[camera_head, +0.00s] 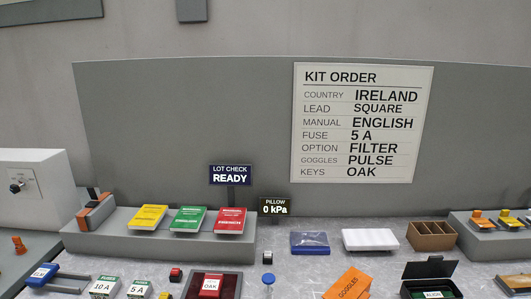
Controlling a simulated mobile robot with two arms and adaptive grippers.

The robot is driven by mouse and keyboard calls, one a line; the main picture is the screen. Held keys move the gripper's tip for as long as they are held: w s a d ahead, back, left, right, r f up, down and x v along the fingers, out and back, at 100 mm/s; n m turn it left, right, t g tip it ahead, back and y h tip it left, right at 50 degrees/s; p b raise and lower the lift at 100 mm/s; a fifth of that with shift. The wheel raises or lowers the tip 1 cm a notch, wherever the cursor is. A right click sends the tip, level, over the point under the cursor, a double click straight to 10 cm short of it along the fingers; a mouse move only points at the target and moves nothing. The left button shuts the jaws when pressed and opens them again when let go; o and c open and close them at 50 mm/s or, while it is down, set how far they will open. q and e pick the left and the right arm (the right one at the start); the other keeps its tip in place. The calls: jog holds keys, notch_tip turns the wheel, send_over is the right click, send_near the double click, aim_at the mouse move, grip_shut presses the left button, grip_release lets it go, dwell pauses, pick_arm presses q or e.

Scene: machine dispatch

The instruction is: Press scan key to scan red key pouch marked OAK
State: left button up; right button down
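The red key pouch marked OAK (209,286) lies on a dark red pad with a black rim (231,286) at the bottom of the head view. A small black block with a red top (175,274) stands just left of the pad; it may be the scan key, but no label on it is readable. The lot check sign (230,175) behind reads READY. Neither of my grippers shows in this view.
Yellow, green and red booklets (189,219) lie on a grey ledge (100,243). A blue round-topped piece (268,279) stands right of the pad. Fuse boxes (104,288) lie left. An orange goggles packet (348,285) and open black box (430,271) lie right.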

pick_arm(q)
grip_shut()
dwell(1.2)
